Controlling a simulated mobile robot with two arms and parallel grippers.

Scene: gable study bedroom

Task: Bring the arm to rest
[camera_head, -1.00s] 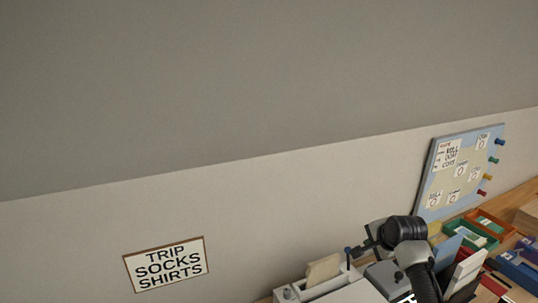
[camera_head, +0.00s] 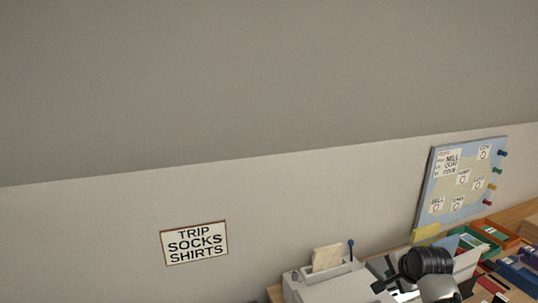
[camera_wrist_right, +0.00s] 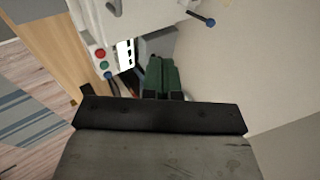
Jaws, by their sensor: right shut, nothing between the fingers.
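My right gripper (camera_head: 379,286) is low in the head view, left of its dark round wrist joint. It is beside the white machine on the desk, seen small and partly against it. In the right wrist view two green fingers (camera_wrist_right: 163,76) lie side by side, shut, with nothing visible between them. My left arm and gripper are not in view.
A white machine (camera_head: 322,287) with a beige sheet (camera_head: 327,257) stands on the wooden desk (camera_head: 516,214). Coloured trays (camera_head: 496,234) and a pinned board (camera_head: 462,182) are at right. A sign (camera_head: 195,243) hangs on the wall. The upper wall area is clear.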

